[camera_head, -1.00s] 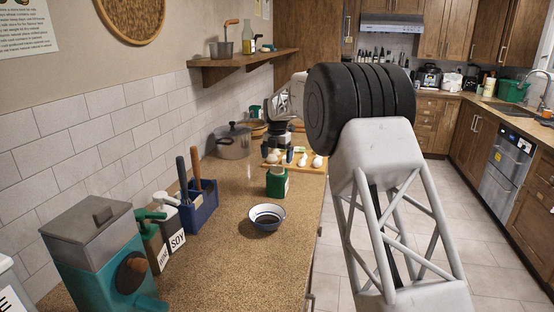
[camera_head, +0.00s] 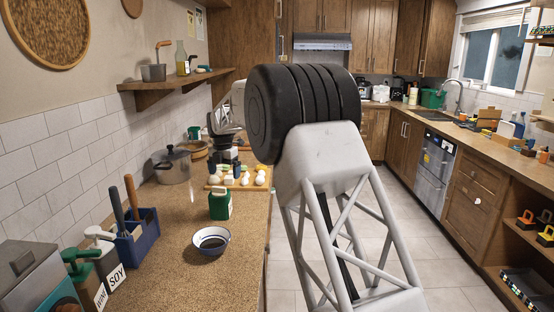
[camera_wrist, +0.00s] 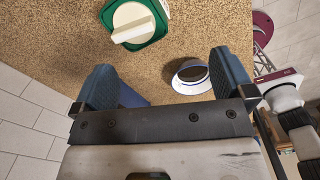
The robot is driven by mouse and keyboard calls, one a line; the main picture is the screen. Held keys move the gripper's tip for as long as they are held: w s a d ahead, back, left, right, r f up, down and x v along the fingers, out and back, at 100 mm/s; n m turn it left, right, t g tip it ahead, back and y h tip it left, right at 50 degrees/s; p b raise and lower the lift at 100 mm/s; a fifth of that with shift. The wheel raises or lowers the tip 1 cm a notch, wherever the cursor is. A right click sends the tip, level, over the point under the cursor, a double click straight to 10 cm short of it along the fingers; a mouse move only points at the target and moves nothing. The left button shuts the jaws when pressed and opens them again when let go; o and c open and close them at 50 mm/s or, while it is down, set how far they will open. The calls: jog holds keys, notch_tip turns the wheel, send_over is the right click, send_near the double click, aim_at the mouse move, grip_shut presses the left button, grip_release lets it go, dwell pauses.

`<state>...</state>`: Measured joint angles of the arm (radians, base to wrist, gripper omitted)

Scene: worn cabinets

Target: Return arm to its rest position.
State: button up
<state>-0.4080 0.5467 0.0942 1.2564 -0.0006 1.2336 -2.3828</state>
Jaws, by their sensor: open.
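My arm (camera_head: 340,160), white lattice with a black ribbed joint, rises large in the middle of the head view. My gripper (camera_wrist: 163,80) shows in the wrist view with its two dark blue fingers spread apart and nothing between them. It is above the speckled counter (camera_wrist: 60,40). In the wrist view, a green container with a white top (camera_wrist: 133,24) lies beyond the fingers, and a white-and-blue bowl (camera_wrist: 191,90) with dark liquid is close beside the right finger. Part of the arm's far end is hidden behind the black joint in the head view.
The counter along the left wall holds a pot (camera_head: 172,166), a blue caddy (camera_head: 137,238), a soy dispenser (camera_head: 107,262) and a board of eggs (camera_head: 235,188). A wooden shelf (camera_head: 170,90) juts above. The tiled floor (camera_head: 400,250) to the right is open.

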jog(key=s+d+r+m, duration=0.4)
jog(key=s+d+m, duration=0.1)
jog(key=s+d, duration=0.45)
jog(key=s+d+r+m+t, duration=0.1)
jog(key=s+d+r+m, duration=0.4)
jog(key=s+d, duration=0.45)
jog(key=s+d+r+m, duration=0.4)
jog(key=s+d+m, duration=0.2)
jog(key=s+d, duration=0.35)
jog(key=s+d+f+m, duration=0.3)
jog(key=s+d+m, duration=0.1)
jog(key=s, duration=0.8)
jog(key=s+d+f+m+t, duration=0.1)
jog(key=s+d+f+m, duration=0.3)
jog(key=s, duration=0.8)
jog(key=s+d+f+m, duration=0.4)
jog(key=s+m, duration=0.4)
jog(key=s, duration=0.4)
jog(key=shift+d+f, duration=0.2)
jog(key=shift+d, duration=0.1)
jog(key=shift+c, duration=0.2)
